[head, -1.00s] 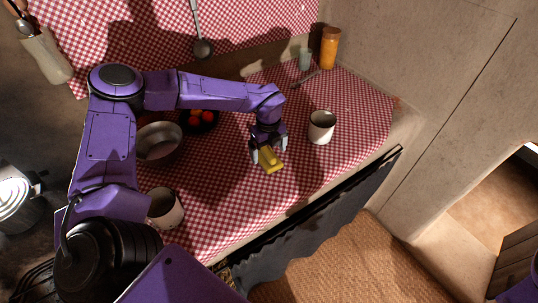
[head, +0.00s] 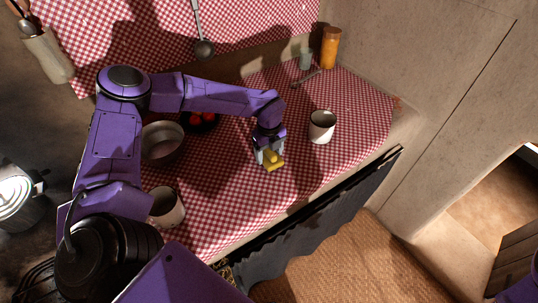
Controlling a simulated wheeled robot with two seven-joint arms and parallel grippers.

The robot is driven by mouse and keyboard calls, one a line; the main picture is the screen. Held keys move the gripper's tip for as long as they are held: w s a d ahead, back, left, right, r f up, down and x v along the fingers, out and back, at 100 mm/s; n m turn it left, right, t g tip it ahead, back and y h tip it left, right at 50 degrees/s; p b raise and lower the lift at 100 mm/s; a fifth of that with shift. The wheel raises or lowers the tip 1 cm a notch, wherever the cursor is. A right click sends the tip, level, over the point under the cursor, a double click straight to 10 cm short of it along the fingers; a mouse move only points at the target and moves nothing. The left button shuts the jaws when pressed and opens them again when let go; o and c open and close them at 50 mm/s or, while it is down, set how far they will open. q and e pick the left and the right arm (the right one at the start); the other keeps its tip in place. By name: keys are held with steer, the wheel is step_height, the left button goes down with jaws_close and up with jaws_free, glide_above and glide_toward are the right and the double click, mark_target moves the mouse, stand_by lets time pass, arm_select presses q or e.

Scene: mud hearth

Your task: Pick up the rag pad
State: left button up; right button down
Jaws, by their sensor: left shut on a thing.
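The rag pad (head: 273,163) is a small yellow piece on the red-and-white checked cloth (head: 235,205), near the middle of the counter. My left gripper (head: 269,158) comes down on it from above and is shut on it. The fingers cover part of the pad. I cannot tell whether the pad is lifted off the cloth. My right gripper is not in view.
A white mug (head: 321,128) stands close to the right of my left gripper. Another mug (head: 166,208), a metal bowl (head: 162,146) and a dark dish with red things (head: 201,121) are to the left. An orange jar (head: 330,47) stands at the back.

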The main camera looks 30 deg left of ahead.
arm_select(q)
steer(key=s+d+r, duration=0.1)
steer(key=r, duration=0.1)
steer(key=s+d+r+b, duration=0.1)
steer(key=r, duration=0.2)
steer(key=s+d+r+b, duration=0.1)
steer(key=s+r, duration=0.1)
steer(key=r, duration=0.1)
steer(key=s+d+r+b, duration=0.2)
steer(key=s+d+r, duration=0.2)
steer(key=s, duration=0.3)
steer(key=shift+s+d+b, duration=0.25)
steer(key=shift+d+b, duration=0.15)
steer(key=shift+d, duration=0.2)
